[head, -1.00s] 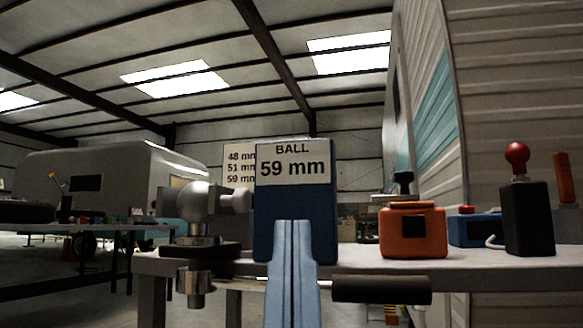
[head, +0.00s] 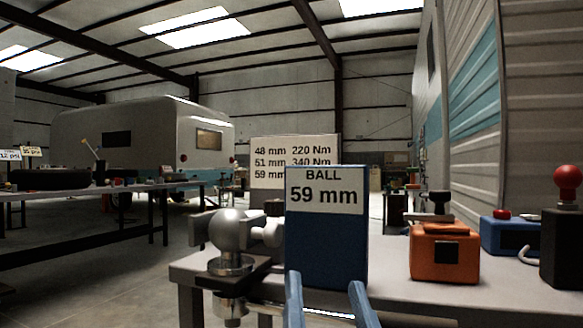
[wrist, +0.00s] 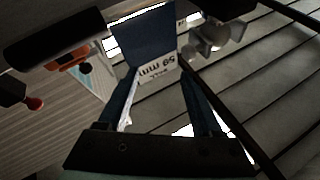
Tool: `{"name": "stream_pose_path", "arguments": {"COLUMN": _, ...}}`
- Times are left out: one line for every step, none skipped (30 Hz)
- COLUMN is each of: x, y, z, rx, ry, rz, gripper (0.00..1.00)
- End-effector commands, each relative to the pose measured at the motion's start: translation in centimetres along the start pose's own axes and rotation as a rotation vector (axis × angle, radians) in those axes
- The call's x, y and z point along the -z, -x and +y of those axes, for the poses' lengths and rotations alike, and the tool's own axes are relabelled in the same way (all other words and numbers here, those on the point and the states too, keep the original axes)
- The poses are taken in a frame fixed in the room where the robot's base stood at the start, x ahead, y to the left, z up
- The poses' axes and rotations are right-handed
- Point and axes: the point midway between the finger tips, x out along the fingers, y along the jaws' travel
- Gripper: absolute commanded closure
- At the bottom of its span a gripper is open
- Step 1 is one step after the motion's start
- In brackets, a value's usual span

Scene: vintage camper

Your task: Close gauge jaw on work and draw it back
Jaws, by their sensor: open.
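A blue gauge block (head: 326,255) with a white "BALL 59 mm" label stands at the bench edge in the head view; it also shows in the wrist view (wrist: 145,40). To its left is a shiny metal ball (head: 230,230) on a dark base. Pale grey jaw pieces (head: 268,229) flank the ball; whether they touch it is unclear. My gripper (head: 327,290) is open and empty in front of the block's lower part. In the wrist view the fingers (wrist: 162,88) are spread, with the block beyond and between them. Contact with the block cannot be told.
An orange box (head: 444,255) with a dark knob, a blue box (head: 500,234) and a black block with a red ball (head: 563,240) stand on the right bench. A torque chart (head: 268,160) stands behind. A dark cylinder (wrist: 55,35) lies close by in the wrist view.

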Motion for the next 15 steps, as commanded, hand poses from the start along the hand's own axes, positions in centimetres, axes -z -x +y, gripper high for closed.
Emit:
{"name": "stream_pose_path", "arguments": {"x": 1.0, "y": -1.2, "z": 0.1, "rx": -0.004, "ry": -0.048, "rz": -0.047, "gripper": 0.33}}
{"name": "stream_pose_path", "arguments": {"x": 0.9, "y": -1.5, "z": 0.2, "rx": -0.003, "ry": -0.079, "rz": -0.072, "gripper": 0.33}}
{"name": "stream_pose_path", "arguments": {"x": 0.7, "y": -1.8, "z": 0.4, "rx": -0.003, "ry": -0.12, "rz": -0.107, "gripper": 0.33}}
{"name": "stream_pose_path", "arguments": {"x": 0.6, "y": -2.0, "z": 0.5, "rx": -0.003, "ry": -0.153, "rz": -0.131, "gripper": 0.33}}
{"name": "stream_pose_path", "arguments": {"x": 0.4, "y": -2.1, "z": 0.6, "rx": -0.005, "ry": -0.185, "rz": -0.155, "gripper": 0.33}}
{"name": "stream_pose_path", "arguments": {"x": 0.3, "y": -2.3, "z": 0.7, "rx": -0.006, "ry": -0.227, "rz": -0.186, "gripper": 0.33}}
{"name": "stream_pose_path", "arguments": {"x": 0.2, "y": -2.4, "z": 0.8, "rx": -0.008, "ry": -0.26, "rz": -0.21, "gripper": 0.33}}
{"name": "stream_pose_path", "arguments": {"x": 0.1, "y": -2.5, "z": 0.8, "rx": -0.01, "ry": -0.292, "rz": -0.232, "gripper": 0.33}}
{"name": "stream_pose_path", "arguments": {"x": 0.0, "y": -2.5, "z": 0.9, "rx": -0.014, "ry": -0.335, "rz": -0.26, "gripper": 0.33}}
{"name": "stream_pose_path", "arguments": {"x": 0.0, "y": -2.6, "z": 1.0, "rx": -0.016, "ry": -0.368, "rz": -0.281, "gripper": 0.33}}
{"name": "stream_pose_path", "arguments": {"x": 0.0, "y": -2.6, "z": 1.0, "rx": -0.018, "ry": -0.401, "rz": -0.301, "gripper": 0.33}}
{"name": "stream_pose_path", "arguments": {"x": -0.1, "y": -2.6, "z": 1.0, "rx": -0.023, "ry": -0.444, "rz": -0.327, "gripper": 0.33}}
{"name": "stream_pose_path", "arguments": {"x": -0.1, "y": -2.6, "z": 1.1, "rx": -0.026, "ry": -0.477, "rz": -0.344, "gripper": 0.33}}
{"name": "stream_pose_path", "arguments": {"x": 0.0, "y": -2.5, "z": 1.1, "rx": -0.03, "ry": -0.509, "rz": -0.362, "gripper": 0.33}}
{"name": "stream_pose_path", "arguments": {"x": 0.1, "y": -2.5, "z": 1.0, "rx": -0.034, "ry": -0.552, "rz": -0.386, "gripper": 0.33}}
